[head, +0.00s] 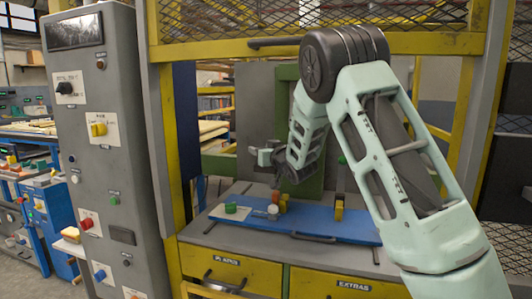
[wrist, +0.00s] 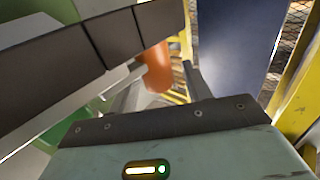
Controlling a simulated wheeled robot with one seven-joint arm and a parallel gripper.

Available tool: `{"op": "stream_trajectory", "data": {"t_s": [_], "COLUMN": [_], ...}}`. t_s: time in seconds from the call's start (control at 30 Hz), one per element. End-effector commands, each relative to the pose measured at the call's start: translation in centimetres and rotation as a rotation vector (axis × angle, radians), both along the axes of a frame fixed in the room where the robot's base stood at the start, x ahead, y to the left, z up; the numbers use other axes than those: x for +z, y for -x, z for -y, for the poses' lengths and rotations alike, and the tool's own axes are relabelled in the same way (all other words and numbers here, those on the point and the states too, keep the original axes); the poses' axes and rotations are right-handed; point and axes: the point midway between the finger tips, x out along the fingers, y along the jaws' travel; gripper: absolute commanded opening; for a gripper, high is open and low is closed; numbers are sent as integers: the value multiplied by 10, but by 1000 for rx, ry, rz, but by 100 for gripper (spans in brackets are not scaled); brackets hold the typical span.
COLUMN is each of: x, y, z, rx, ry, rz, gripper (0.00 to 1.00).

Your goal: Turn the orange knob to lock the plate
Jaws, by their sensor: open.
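The blue plate (head: 335,226) lies flat on the grey bench top inside the yellow-framed cell. The small orange knob (head: 276,196) stands near the plate's middle, beside yellow parts (head: 283,205) and a pale grey round piece (head: 272,212). My gripper (head: 282,181) is just above the orange knob.
A green knob (head: 231,207) stands at the plate's left, and a yellow clamp-like part (head: 339,208) at its right. A grey control cabinet (head: 105,150) rises left of the cell. Yellow drawers (head: 232,270) are below the bench top. The bench front is bare.

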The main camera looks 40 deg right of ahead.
Motion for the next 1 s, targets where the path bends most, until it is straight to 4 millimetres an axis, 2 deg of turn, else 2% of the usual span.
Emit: {"op": "stream_trajectory", "data": {"t_s": [0.13,0.23,0.7,0.83,1.0], "x": [-1,-1,-1,0,0], "y": [12,30,137,157,170], "z": [-1,-3,-15,-17,-19], "rx": [-1,-1,-1,-2,0], "ry": [-1,-2,-1,-1,0], "rz": [0,1,1,2,1], "gripper": [49,49,49,49,49]}}
